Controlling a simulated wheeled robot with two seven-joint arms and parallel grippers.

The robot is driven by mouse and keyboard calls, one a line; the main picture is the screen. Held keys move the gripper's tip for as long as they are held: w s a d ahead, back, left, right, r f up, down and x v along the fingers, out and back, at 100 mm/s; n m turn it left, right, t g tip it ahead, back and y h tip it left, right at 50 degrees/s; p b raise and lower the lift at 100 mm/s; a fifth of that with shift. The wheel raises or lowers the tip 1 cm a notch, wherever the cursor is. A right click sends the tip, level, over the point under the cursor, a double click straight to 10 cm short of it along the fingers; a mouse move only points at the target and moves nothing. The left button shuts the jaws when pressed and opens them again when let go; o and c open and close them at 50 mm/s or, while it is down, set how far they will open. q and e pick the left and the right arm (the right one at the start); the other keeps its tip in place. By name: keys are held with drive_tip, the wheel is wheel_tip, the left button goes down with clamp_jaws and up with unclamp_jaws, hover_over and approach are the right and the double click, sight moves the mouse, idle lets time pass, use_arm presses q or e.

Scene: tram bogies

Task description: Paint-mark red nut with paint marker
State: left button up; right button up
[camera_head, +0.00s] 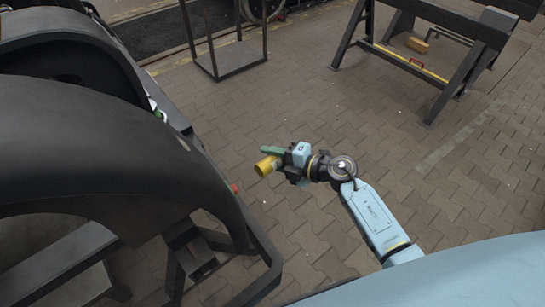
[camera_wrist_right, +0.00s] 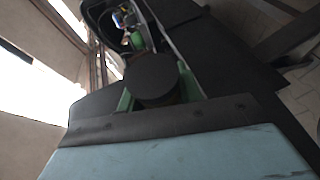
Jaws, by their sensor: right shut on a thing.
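My right gripper (camera_head: 274,158) reaches in from the lower right in the head view. It is shut on a yellow cylinder, which looks like the paint marker (camera_head: 266,167). In the right wrist view the dark round end of the marker (camera_wrist_right: 153,78) sits between the green fingers. A small red spot, which may be the red nut (camera_head: 234,187), shows at the edge of the dark frame, left of and below the marker and apart from it. It is too small to tell its shape. My left gripper is not in view.
Large dark curved covers (camera_head: 90,140) on a bogie frame fill the left side. A dark metal stand (camera_head: 232,62) stands at the back. A trestle with a yellow strip (camera_head: 410,62) stands at the back right. The paved floor (camera_head: 390,130) between them is clear.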

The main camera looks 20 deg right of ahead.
sight(272, 169)
drive_tip(key=shift+s+d+r+p, duration=0.1)
drive_tip(key=shift+r+p, duration=0.1)
drive_tip(key=shift+p, duration=0.25)
drive_tip(key=shift+s+a, duration=0.15)
drive_tip(key=shift+a, duration=0.05)
drive_tip(key=shift+s+a+p, duration=0.3)
drive_tip(key=shift+a+p, duration=0.25)
drive_tip(key=shift+a, duration=0.3)
drive_tip(key=shift+s+a+p, duration=0.3)
drive_tip(key=shift+a+p, duration=0.2)
drive_tip(key=shift+a, duration=0.3)
drive_tip(key=shift+s+a+f+p, duration=0.1)
drive_tip(key=shift+s+a+p, duration=0.15)
drive_tip(key=shift+a, duration=0.4)
drive_tip(key=shift+s+a+p, duration=0.2)
drive_tip(key=shift+a+p, duration=0.05)
drive_tip(key=shift+a, duration=0.4)
drive_tip(key=shift+s+a, duration=0.1)
drive_tip(key=shift+a, duration=0.15)
drive_tip(key=shift+d, duration=0.1)
